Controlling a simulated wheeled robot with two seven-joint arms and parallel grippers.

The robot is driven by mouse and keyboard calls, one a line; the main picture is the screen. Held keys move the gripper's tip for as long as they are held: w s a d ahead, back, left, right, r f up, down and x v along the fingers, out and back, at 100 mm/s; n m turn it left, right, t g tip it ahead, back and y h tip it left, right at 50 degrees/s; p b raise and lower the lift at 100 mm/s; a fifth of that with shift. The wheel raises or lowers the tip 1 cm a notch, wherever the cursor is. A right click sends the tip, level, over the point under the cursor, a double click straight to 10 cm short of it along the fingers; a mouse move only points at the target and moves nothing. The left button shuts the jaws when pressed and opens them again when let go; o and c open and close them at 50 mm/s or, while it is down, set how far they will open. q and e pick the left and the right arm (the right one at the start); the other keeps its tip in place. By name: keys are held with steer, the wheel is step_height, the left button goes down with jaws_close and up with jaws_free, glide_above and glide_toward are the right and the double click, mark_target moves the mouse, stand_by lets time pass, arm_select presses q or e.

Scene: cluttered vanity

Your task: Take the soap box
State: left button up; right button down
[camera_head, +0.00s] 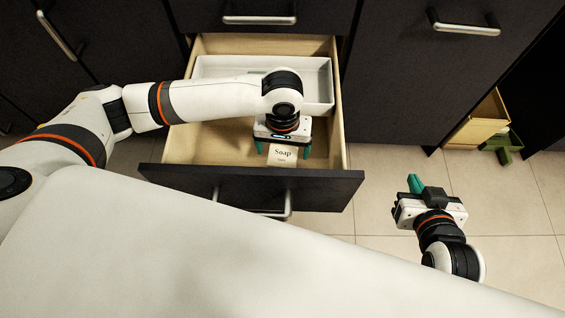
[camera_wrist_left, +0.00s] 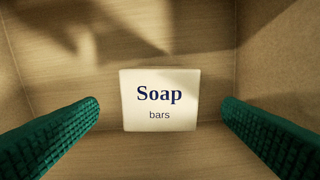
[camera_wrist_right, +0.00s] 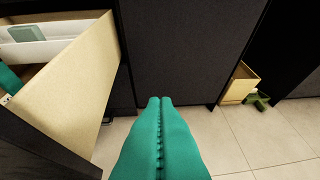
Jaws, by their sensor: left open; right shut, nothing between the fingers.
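The soap box (camera_head: 283,155) is a cream box labelled "Soap bars". It lies in the open drawer, near the drawer's front panel. My left gripper (camera_head: 282,150) is inside the drawer over the box, open, with a green finger on each side. In the left wrist view the soap box (camera_wrist_left: 159,100) sits between the two fingers, with a gap on both sides. Its label faces the camera. My right gripper (camera_head: 415,184) is outside the drawer to the right, above the floor. In the right wrist view its green fingers (camera_wrist_right: 160,105) are pressed together with nothing between them.
The open drawer (camera_head: 215,188) has wooden walls and a dark front with a metal handle. A white tray (camera_head: 322,68) fills its rear. An open tan box (camera_head: 480,122) and a green object (camera_head: 503,144) are at the far right. Tiled floor is clear around my right gripper.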

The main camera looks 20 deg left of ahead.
mark_target(283, 156)
arm_select(q)
step_height(283, 156, down, 4)
steer(key=shift+f+b, duration=0.1)
steer(key=shift+b, duration=0.95)
steer(key=shift+f, duration=0.15)
arm_select(e)
steer(key=w+a+r+t+y, duration=0.2)
steer(key=w+r+t, duration=0.1)
steer(key=r+t, duration=0.3)
step_height(283, 156, up, 3)
steer(key=shift+w+a+f+t, duration=0.1)
steer(key=shift+w+a+t, duration=0.1)
steer(key=shift+w+t, duration=0.1)
arm_select(q)
steer(key=c, duration=1.2)
